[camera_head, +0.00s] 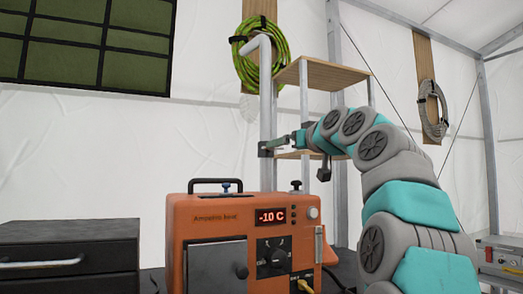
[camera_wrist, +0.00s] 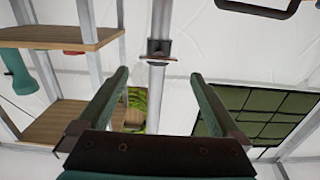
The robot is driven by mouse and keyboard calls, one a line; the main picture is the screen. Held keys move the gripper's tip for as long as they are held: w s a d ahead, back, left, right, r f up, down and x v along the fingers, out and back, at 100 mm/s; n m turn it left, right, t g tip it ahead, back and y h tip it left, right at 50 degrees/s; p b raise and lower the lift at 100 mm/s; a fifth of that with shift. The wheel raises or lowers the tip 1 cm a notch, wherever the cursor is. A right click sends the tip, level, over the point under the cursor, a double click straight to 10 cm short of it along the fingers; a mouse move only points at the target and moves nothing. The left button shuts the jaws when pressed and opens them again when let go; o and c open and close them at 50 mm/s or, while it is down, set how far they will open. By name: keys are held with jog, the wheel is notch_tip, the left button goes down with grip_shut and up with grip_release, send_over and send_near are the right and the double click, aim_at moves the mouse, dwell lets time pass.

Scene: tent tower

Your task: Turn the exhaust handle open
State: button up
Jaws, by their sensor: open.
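The exhaust pipe (camera_head: 266,95) is a grey upright tube with a bent top, behind the orange unit. A small dark bracket-like fitting on it, seemingly the exhaust handle (camera_head: 265,149), sits about midway up the pipe. In the wrist view the pipe (camera_wrist: 157,105) runs vertically between my fingers, and the fitting (camera_wrist: 160,49) shows a collar with a thin reddish edge. My gripper (camera_head: 279,144) is beside the fitting in the head view; its fingers also show in the wrist view (camera_wrist: 158,74). It is open and empty. Contact with the handle cannot be told.
The orange unit (camera_head: 215,228) with a "-10 C" display stands below. A wooden shelf rack (camera_head: 318,74) stands close behind my arm. A green hose coil (camera_head: 246,68) hangs on the wall. A black drawer box (camera_head: 70,262) is at lower left.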

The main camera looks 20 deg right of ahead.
jog(key=w+p, duration=0.2)
jog(key=w, duration=0.6)
jog(key=shift+r+p, duration=0.2)
jog(key=shift+p, duration=0.15)
jog(key=c, duration=1.1)
jog(key=shift+c, duration=0.2)
